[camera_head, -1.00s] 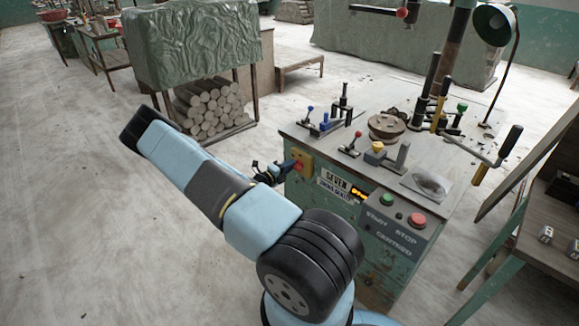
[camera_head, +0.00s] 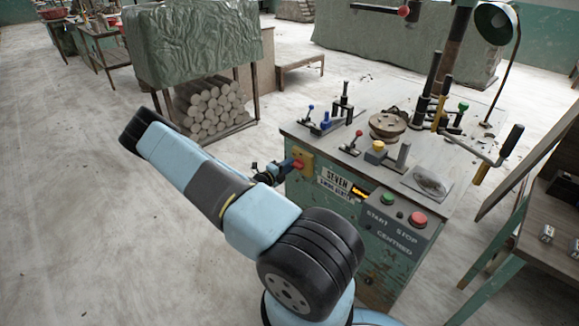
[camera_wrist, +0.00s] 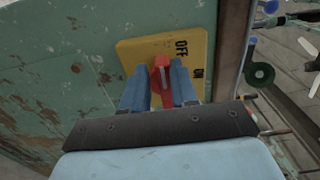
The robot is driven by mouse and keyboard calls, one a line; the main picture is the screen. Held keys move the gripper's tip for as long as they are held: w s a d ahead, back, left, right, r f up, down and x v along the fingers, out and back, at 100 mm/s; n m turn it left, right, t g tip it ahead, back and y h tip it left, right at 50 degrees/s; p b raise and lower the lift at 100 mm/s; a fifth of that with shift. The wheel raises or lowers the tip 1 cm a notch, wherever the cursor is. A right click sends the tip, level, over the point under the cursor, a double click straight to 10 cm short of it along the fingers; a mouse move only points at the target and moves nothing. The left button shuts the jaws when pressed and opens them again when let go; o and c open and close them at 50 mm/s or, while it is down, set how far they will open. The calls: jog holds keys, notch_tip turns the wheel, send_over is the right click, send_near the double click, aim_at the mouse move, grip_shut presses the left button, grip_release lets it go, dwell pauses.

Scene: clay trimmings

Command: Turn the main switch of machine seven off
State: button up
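The main switch is a yellow plate (camera_wrist: 132,50) with a red handle (camera_wrist: 162,78), on the side of the green machine marked SEVEN (camera_head: 336,182). In the wrist view, the black words OFF and ON stand along the plate's right side, OFF above ON. My gripper (camera_wrist: 161,88) has one blue finger on each side of the red handle, with no clear gap, and appears shut on it. The handle stands nearly upright in that view; its lower part is partly hidden between the fingers. The head view also shows my gripper (camera_head: 292,164) at the yellow plate (camera_head: 303,160).
The machine top carries levers, a round chuck (camera_head: 387,124) and a crank handle (camera_head: 510,142). A green start button (camera_head: 387,199) and red stop button (camera_head: 417,219) are on its front. A lamp (camera_head: 496,22) hangs above. A wooden table (camera_head: 550,213) stands right; floor is open left.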

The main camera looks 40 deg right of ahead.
jog(key=shift+o, duration=1.2)
jog(key=shift+s+r, duration=0.1)
jog(key=shift+d, duration=0.1)
jog(key=s+a, duration=0.1)
jog(key=a, duration=1.2)
jog(key=shift+a, duration=0.4)
